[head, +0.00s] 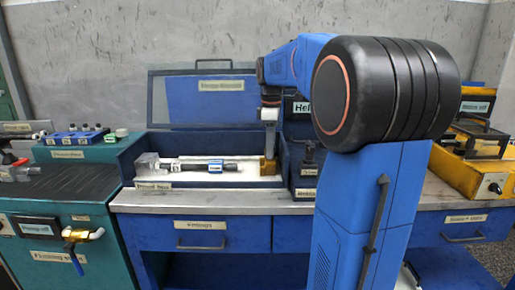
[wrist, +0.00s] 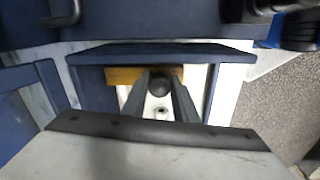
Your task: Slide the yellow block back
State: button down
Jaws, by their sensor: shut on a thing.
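The yellow block (head: 268,167) stands at the right end of the white bed (head: 240,177) inside the open blue case. In the wrist view it shows as a yellow strip (wrist: 123,75) behind and beside my fingers. My gripper (head: 269,148) points down over the block, and it also shows in the wrist view (wrist: 159,88). It is shut, with a dark round part between the fingertips at the block. A dark rod (head: 190,166) with a blue label lies along the bed, left of the block.
The case's blue lid (head: 160,100) stands open behind the bed. A clear block (head: 147,163) is at the bed's left end. Dark items (head: 309,160) stand close to the right of the case. The bench's front edge (head: 230,207) runs below the case.

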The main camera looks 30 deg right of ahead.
jog(key=shift+s+d, duration=0.35)
jog(key=shift+d, duration=0.25)
jog(key=c, duration=1.4)
grip_release()
jog(key=shift+d, duration=0.2)
jog(key=shift+c, duration=0.2)
jog(key=shift+a+r, duration=0.1)
notch_tip(320, 180, up, 17)
jog(key=shift+s+a, duration=0.2)
jog(key=shift+s, duration=0.1)
jog(key=shift+r, duration=0.1)
